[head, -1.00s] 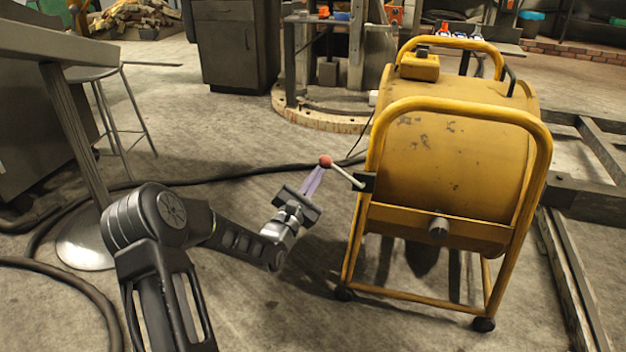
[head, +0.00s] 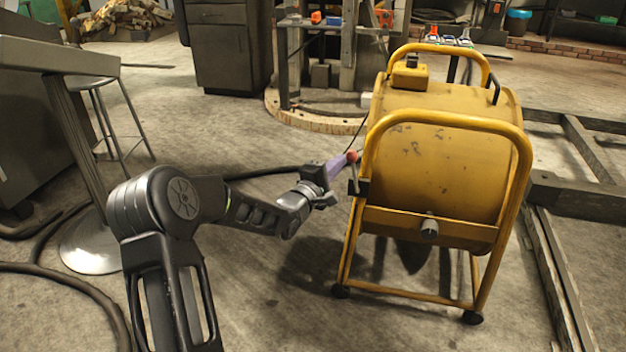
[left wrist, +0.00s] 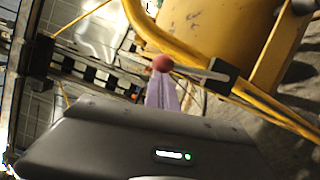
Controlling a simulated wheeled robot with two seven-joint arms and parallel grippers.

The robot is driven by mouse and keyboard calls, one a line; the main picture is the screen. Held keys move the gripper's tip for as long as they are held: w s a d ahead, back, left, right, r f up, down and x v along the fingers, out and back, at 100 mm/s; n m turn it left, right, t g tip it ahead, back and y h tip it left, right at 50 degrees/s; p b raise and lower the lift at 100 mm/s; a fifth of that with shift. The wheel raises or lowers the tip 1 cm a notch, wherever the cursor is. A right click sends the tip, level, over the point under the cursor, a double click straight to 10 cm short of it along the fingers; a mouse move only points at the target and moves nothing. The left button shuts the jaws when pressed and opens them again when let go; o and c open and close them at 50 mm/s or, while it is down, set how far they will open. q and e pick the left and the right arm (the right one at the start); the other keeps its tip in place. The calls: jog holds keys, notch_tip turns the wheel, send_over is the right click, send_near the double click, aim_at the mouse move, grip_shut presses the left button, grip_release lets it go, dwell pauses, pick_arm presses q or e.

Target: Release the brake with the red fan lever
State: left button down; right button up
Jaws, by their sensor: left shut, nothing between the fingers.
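The yellow drum fan (head: 440,165) stands on a wheeled tube frame at the centre right in the head view. Its lever (head: 355,172) has a red ball knob (head: 351,157) and a pale rod rising from a black bracket (head: 360,187) on the frame's left side. My left gripper (head: 345,163) is shut and empty, with its purple fingertips at the knob. In the left wrist view the fingers (left wrist: 162,92) end just below the red knob (left wrist: 163,63), touching or nearly so. The rod (left wrist: 193,70) runs right to the bracket (left wrist: 223,75). My right gripper is not in view.
A metal stool (head: 110,115) and a slanted table post stand at the left. Black hoses (head: 70,285) lie on the floor. A dark cabinet (head: 228,45) stands behind, and dark beams (head: 575,200) lie right of the fan. Floor between my arm and the fan is clear.

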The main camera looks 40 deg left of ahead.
pick_arm(q)
jog(key=shift+w+d+r+m, duration=0.2)
jog(key=shift+d+m, duration=0.05)
jog(key=shift+d, duration=0.35)
jog(key=shift+w+d+r+m, duration=0.2)
jog(key=shift+d+m, duration=0.05)
jog(key=shift+d, duration=0.35)
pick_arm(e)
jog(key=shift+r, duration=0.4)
pick_arm(q)
jog(key=shift+d, duration=0.15)
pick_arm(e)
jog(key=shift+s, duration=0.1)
